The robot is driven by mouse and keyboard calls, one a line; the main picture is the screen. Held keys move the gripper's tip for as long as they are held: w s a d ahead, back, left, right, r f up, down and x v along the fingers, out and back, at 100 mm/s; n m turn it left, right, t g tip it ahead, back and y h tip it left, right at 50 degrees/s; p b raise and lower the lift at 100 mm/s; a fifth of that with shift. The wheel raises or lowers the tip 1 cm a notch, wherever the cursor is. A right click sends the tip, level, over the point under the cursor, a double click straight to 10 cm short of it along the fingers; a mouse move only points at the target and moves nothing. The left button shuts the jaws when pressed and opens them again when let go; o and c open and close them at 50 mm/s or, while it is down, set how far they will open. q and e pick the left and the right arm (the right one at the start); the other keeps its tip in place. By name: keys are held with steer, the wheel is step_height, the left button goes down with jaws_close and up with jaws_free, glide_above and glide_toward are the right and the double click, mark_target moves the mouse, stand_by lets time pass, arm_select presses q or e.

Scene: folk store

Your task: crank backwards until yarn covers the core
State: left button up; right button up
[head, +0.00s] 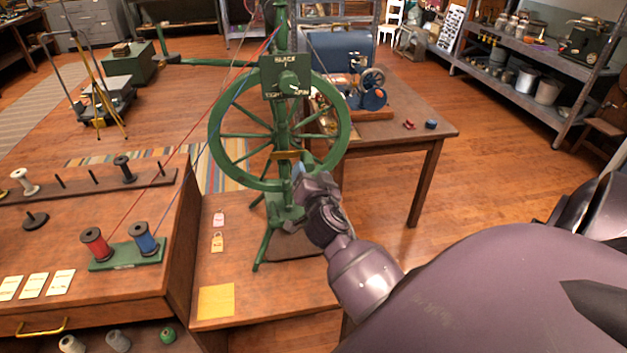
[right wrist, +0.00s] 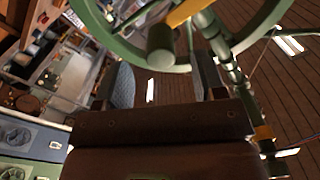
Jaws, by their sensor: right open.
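My right gripper (head: 305,176) is at the wheel's lower right rim. In the right wrist view its open fingers (right wrist: 164,82) face a green rounded handle end (right wrist: 160,44), which appears beyond the fingertips. The core is not identifiable. My left gripper is out of view.
Yellow and pink tags (head: 217,241) and a yellow sheet (head: 216,301) lie on the bench. A table (head: 425,110) behind holds a blue case (head: 340,50) and a small winder (head: 371,90).

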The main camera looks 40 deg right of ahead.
mark_target(309, 168)
steer(key=shift+x, duration=2.3)
steer(key=shift+c, duration=0.5)
steer(key=c, duration=0.7)
steer(key=shift+c, duration=0.8)
